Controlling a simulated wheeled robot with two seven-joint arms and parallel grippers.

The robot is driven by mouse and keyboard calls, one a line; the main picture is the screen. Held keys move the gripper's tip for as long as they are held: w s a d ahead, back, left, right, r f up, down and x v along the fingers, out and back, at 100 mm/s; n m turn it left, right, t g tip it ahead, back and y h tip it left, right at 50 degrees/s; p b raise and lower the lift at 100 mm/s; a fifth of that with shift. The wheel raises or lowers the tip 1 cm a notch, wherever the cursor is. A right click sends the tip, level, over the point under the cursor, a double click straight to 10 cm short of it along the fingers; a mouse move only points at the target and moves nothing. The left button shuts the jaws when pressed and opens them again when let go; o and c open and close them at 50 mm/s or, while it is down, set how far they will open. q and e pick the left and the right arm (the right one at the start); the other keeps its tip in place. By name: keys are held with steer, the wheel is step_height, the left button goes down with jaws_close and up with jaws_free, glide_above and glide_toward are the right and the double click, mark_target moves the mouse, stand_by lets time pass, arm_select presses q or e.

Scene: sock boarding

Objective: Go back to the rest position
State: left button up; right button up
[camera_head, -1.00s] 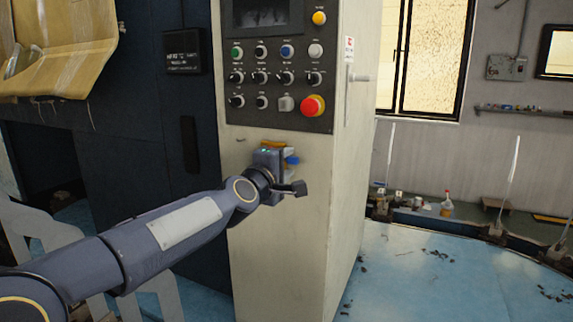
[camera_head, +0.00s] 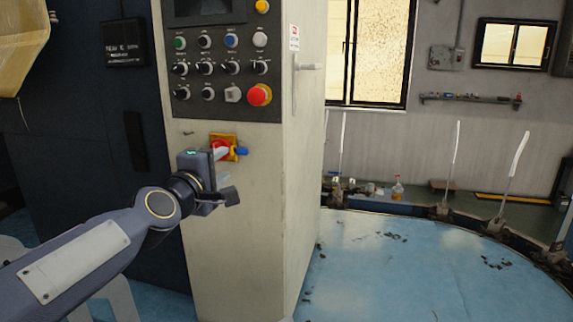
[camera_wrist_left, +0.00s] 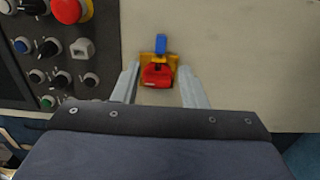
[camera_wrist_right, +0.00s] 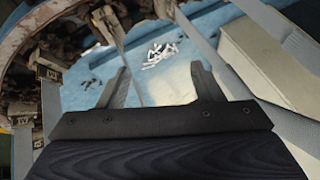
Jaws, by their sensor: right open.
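My left gripper (camera_head: 224,172) is in front of the cream control cabinet (camera_head: 236,240), below the button panel. A rotary switch (camera_head: 224,147) with a yellow plate, red knob and blue tip is on the cabinet just beyond it. In the left wrist view, the left fingers (camera_wrist_left: 158,78) are spread wide, with the red knob (camera_wrist_left: 157,76) and blue tip showing between them; nothing is gripped. My right gripper (camera_wrist_right: 163,84) shows only in the right wrist view.
The dark button panel (camera_head: 222,68) with a red emergency button (camera_head: 259,95) is above the switch. A blue round platform (camera_head: 420,265) lies to the right, with metal rods (camera_head: 451,165) along its rim. A yellowish sheet (camera_head: 22,45) hangs at the upper left.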

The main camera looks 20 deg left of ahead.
arm_select(q)
steer(key=shift+d, duration=0.1)
steer(key=s+d+f+m+g+h+p, duration=0.1)
steer(key=s+d+f+m+g, duration=0.2)
steer(key=s+f, duration=0.5)
steer(key=s+d+f+m+g+h+p, duration=0.1)
steer(key=s+d+f+m+g, duration=0.3)
steer(key=s+f+m, duration=0.4)
steer(key=s+d+f+m+g+h+p, duration=0.2)
steer(key=s+d+f+m+g, duration=0.2)
steer(key=s+f, duration=0.5)
steer(key=shift+s+d+f+m+g+h, duration=0.15)
steer(key=shift+s+d+m+g+h, duration=0.2)
steer(key=shift+s+m+g, duration=0.55)
steer(key=shift+s+a, duration=0.1)
steer(key=shift+s, duration=0.15)
